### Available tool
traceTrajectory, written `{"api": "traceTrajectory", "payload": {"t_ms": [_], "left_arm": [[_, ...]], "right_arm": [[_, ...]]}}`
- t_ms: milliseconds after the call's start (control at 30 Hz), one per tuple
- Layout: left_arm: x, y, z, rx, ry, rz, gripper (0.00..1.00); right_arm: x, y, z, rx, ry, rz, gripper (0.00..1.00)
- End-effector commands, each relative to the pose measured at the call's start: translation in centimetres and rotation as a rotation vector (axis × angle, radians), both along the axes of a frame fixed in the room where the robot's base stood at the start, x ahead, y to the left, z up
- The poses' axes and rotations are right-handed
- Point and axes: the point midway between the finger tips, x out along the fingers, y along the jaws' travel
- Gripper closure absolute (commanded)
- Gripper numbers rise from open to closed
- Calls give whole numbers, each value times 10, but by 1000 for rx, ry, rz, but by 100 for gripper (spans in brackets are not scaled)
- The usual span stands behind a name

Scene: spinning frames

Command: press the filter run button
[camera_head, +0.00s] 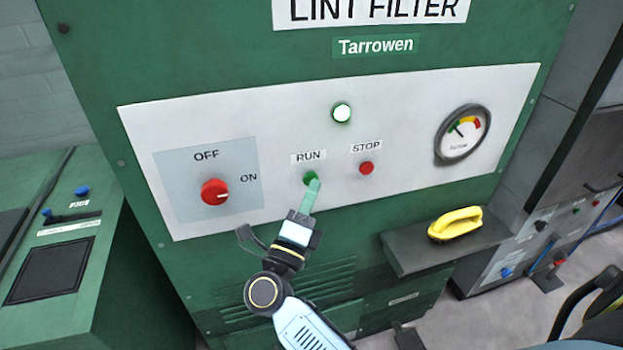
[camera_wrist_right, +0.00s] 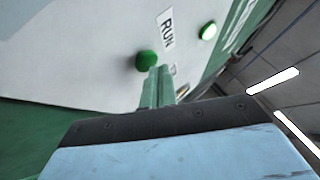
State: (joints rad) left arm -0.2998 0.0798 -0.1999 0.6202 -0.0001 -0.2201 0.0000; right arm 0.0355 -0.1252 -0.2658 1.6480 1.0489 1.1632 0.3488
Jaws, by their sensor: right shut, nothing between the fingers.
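The green RUN button (camera_head: 310,177) sits below its RUN label on the white panel of the lint filter cabinet. My right gripper (camera_head: 314,186) is shut and empty, with its green fingers pointing up at the panel. Its fingertips overlap the lower right of the button in the head view. In the right wrist view the button (camera_wrist_right: 146,61) is just above and left of the fingertips (camera_wrist_right: 158,70). I cannot tell whether they touch. The round lamp (camera_head: 341,112) above looks bright white with a green rim. My left gripper is not in view.
The red STOP button (camera_head: 366,168) is close on the right. A red rotary knob (camera_head: 214,192) on the left has its mark toward ON. A gauge (camera_head: 462,134) is at the panel's right. A shelf (camera_head: 405,258) with a yellow-handled tool (camera_head: 455,224) juts out below right.

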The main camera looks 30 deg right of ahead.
Motion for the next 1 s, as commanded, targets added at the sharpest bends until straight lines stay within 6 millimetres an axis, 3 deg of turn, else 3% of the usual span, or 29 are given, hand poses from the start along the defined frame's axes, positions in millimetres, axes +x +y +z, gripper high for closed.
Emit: {"api": "traceTrajectory", "payload": {"t_ms": [533, 1000], "left_arm": [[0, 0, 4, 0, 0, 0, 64], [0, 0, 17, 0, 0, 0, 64]], "right_arm": [[-13, 3, 0, 1, 1, -1, 100], [-55, 13, 1, 0, 1, -1, 100]]}}
